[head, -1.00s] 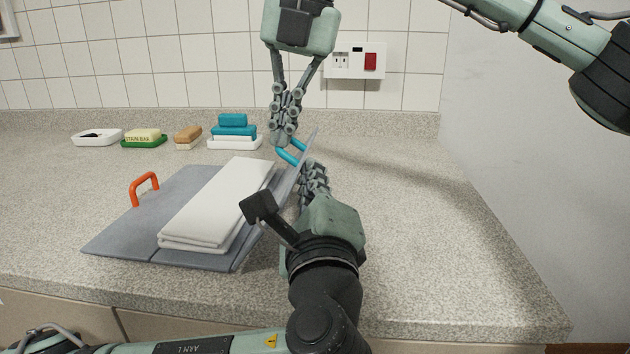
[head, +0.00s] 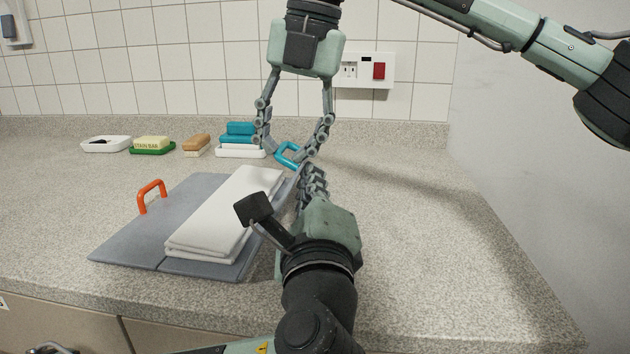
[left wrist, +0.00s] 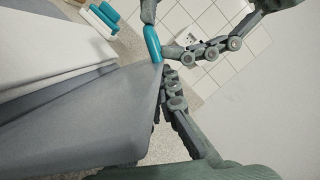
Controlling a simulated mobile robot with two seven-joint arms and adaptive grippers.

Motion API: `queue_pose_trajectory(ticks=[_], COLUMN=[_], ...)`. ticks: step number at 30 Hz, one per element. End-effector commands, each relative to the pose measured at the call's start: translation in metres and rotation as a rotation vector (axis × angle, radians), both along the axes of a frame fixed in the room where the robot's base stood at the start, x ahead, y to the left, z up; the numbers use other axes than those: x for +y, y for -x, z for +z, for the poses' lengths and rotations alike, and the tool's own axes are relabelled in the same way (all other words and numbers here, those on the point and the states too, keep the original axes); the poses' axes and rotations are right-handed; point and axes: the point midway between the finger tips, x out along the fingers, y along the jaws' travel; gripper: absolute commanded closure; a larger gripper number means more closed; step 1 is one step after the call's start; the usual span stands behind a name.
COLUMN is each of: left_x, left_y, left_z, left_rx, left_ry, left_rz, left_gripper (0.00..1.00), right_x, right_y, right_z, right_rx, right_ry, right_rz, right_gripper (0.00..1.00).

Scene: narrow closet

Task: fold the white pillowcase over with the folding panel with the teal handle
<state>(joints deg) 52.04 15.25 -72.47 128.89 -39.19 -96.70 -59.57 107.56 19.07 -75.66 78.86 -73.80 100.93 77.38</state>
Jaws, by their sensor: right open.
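The white pillowcase (head: 222,215) lies as a flat folded strip on the grey folding board (head: 170,215). My left gripper (head: 314,182) is right beside the panel's right edge. Its fingers overlap in view, so their opening is unclear.
An orange handle (head: 151,195) stands on the board's left panel. Along the back are a white dish (head: 106,144), a stain bar on a green dish (head: 152,145), a brown brush (head: 197,145) and teal blocks on a white tray (head: 241,152). The counter's right side is clear.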

Motion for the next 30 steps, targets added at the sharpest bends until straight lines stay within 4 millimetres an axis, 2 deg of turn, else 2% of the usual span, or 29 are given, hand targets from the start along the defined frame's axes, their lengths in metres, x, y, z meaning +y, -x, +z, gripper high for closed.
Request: queue_pose_trajectory(ticks=[1,15,30], left_x=[0.005,0.004,0.001], left_y=[-0.002,-0.002,-0.001], left_z=[0.0,0.0,0.0], left_rx=[-0.002,0.0,0.002], left_ry=[0.001,0.0,0.0], left_rz=[0.016,0.015,0.004], left_gripper=[1.0,1.0,1.0], right_x=[-0.001,-0.003,-0.014], right_y=[0.003,0.001,0.004], right_z=[-0.007,-0.001,0.068], right_rx=[0.014,0.01,0.003], right_ry=[0.012,0.011,0.002], right_rz=[0.005,-0.002,-0.001], right_gripper=[0.7,0.7,0.7])
